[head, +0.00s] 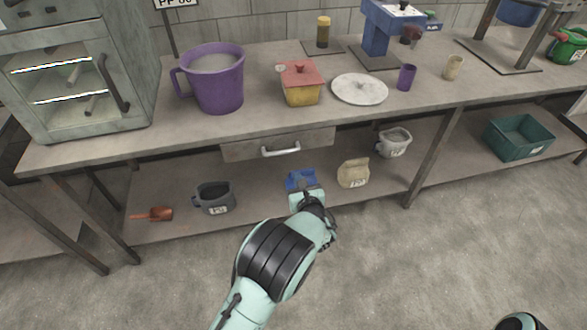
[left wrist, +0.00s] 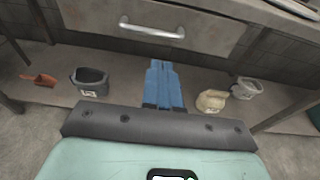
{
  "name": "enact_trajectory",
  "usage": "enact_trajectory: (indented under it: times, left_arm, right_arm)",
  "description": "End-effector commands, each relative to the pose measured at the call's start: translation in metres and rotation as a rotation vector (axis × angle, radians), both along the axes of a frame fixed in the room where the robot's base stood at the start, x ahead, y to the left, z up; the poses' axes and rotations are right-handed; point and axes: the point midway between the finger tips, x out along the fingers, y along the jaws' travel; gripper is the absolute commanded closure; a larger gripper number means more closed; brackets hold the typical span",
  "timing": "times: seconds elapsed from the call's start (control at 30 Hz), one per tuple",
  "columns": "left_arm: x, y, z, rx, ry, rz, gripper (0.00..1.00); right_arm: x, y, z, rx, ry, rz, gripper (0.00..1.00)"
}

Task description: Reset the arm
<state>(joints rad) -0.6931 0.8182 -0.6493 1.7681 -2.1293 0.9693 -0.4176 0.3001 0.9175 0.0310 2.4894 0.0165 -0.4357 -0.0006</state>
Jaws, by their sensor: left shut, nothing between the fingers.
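My left arm reaches in from the bottom of the head view. Its blue-fingered left gripper (head: 300,178) is in front of the lower shelf, below the drawer. In the left wrist view the two blue fingers (left wrist: 160,68) lie together, shut and empty, below the drawer handle in the picture. I see nothing between them. My right gripper is not in view; only a small rounded part of my body shows at the bottom right of the head view.
The workbench (head: 440,92) holds a purple jug (head: 215,85), a red-lidded yellow box (head: 301,90) and a white plate (head: 360,89). Its drawer handle (head: 281,151) sticks out. The lower shelf holds a grey container (head: 215,202), a beige bag (head: 353,174) and a red scoop (head: 158,214). The front floor is clear.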

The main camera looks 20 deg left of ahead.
Motion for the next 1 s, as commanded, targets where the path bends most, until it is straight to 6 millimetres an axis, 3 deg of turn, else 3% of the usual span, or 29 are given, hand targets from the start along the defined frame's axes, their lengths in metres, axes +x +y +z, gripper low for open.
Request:
enact_trajectory:
  times: [0.2, 0.37, 0.47, 0.53, 0.63, 0.77, 0.9, 1.0]
  left_arm:
    - [-0.014, -0.009, 0.003, -0.002, 0.001, 0.000, 1.00]
    - [-0.018, -0.006, -0.003, -0.018, 0.017, 0.015, 1.00]
    - [-0.034, 0.008, -0.027, -0.084, 0.083, 0.078, 1.00]
    - [-0.057, 0.022, -0.056, -0.171, 0.160, 0.159, 1.00]
    - [-0.107, 0.041, -0.105, -0.345, 0.290, 0.329, 1.00]
    - [-0.190, 0.046, -0.162, -0.611, 0.434, 0.608, 1.00]
    - [-0.288, 0.023, -0.200, -0.938, 0.524, 1.003, 1.00]
    - [-0.348, -0.011, -0.207, -1.189, 0.505, 1.352, 1.00]
  right_arm:
    - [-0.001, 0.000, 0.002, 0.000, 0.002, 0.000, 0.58]
    - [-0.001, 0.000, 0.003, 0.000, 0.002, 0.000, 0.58]
    - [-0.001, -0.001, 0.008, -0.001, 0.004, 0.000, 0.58]
    - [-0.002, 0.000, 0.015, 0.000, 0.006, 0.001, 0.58]
    - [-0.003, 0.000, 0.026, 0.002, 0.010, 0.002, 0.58]
    - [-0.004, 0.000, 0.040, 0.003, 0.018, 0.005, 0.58]
    - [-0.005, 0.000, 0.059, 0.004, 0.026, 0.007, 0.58]
    - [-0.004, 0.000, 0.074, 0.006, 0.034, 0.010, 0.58]
